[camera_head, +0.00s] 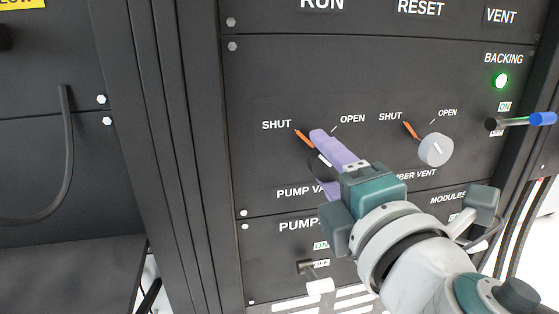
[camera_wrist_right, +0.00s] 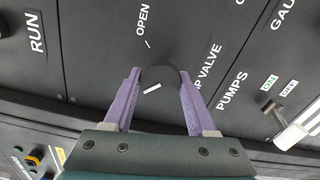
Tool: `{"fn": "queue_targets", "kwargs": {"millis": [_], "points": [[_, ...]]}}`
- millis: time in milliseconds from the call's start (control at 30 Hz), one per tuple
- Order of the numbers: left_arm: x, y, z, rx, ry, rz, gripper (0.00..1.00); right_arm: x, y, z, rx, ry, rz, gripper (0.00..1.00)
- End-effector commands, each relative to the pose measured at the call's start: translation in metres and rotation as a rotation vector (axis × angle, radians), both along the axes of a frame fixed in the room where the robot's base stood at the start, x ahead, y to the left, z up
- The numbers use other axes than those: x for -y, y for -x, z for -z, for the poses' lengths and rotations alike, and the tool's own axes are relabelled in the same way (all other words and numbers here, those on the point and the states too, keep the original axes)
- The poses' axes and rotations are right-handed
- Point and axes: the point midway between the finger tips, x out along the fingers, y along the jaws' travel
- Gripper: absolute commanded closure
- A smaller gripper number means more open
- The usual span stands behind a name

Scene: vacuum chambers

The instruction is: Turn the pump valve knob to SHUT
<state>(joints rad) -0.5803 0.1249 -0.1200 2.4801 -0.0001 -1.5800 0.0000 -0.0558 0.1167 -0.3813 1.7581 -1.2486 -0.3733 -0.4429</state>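The pump valve knob (camera_head: 323,178) is dark and round with a white pointer line. The line slants toward the orange SHUT mark (camera_head: 304,139) and lies roughly in line with it. The purple fingers of my right gripper (camera_head: 320,162) straddle the knob, partly covering it. In the right wrist view the knob (camera_wrist_right: 165,76) fills the gap between the fingertips of the gripper (camera_wrist_right: 160,75), with no clear slack on either side. The tick by the OPEN label (camera_wrist_right: 143,20) is clear of the fingers; SHUT is hidden in that view. My left gripper is out of view.
The grey chamber vent knob (camera_head: 433,152) is to the right, close to my right wrist. A blue-tipped backing switch (camera_head: 541,119) sticks out farther right, below a lit green lamp (camera_head: 501,81). The white-tipped pumps switch (camera_head: 319,286) sticks out below my gripper.

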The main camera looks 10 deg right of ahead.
Motion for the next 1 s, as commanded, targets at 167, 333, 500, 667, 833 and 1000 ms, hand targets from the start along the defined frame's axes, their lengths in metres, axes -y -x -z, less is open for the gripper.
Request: {"fn": "queue_targets", "kwargs": {"millis": [167,333,500,667,833,1000], "points": [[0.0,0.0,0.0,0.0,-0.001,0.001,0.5,0.0,0.0,0.0,0.0,-0.001,0.0,0.22],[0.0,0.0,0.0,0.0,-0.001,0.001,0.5,0.0,0.0,0.0,0.0,-0.001,0.0,0.16],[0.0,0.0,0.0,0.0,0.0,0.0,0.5,0.0,0.002,0.001,-0.001,-0.001,0.0,0.16],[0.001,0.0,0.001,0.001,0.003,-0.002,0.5,0.001,0.02,0.002,-0.003,-0.001,0.0,0.16],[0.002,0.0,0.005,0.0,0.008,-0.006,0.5,0.002,0.054,0.003,-0.004,-0.003,0.0,0.16],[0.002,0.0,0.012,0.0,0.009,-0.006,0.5,0.003,0.082,0.003,-0.002,-0.002,-0.001,0.16]]}}
